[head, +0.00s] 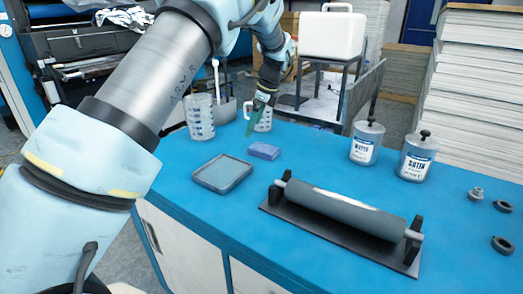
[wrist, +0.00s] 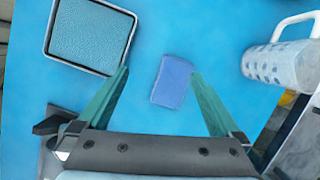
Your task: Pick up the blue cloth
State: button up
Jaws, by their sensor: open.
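The blue cloth (head: 263,151) is a small folded blue-violet block lying flat on the blue tabletop, right of the grey tray. In the wrist view the cloth (wrist: 173,81) lies between and a little beyond my fingertips, tilted slightly. My gripper (head: 254,122) hangs above the table behind the cloth in the head view. In the wrist view my gripper (wrist: 163,78) is open, its two green fingers spread wide on either side of the cloth. Nothing is between the fingers in their grip, and they appear apart from the cloth.
A shallow grey tray (head: 223,174) stands left of the cloth. A clear measuring jug (head: 263,117) stands close behind my gripper, and another jug (head: 200,116) is further left. A roller on a stand (head: 345,208) and two tins, MATTE (head: 366,143) and SATIN (head: 417,156), stand to the right.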

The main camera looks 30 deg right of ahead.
jog(key=s+d+m, duration=0.2)
jog(key=d, duration=0.3)
jog(key=p, duration=0.2)
send_over(263, 148)
jog(key=s+d, duration=0.1)
jog(key=s, duration=0.1)
jog(key=shift+m+t, duration=0.3)
notch_tip(263, 148, down, 5)
jog(key=shift+s+d+r, duration=0.1)
jog(key=p+x, duration=0.2)
jog(key=x, duration=0.2)
jog(key=shift+w+f, duration=0.2)
jog(key=shift+f, duration=0.05)
jog(key=shift+w+f, duration=0.15)
jog(key=shift+f, duration=0.4)
jog(key=shift+f, duration=0.15)
jog(key=shift+c, duration=0.2)
jog(key=c, duration=1.1)
notch_tip(263, 148, up, 10)
jog(key=b, duration=0.3)
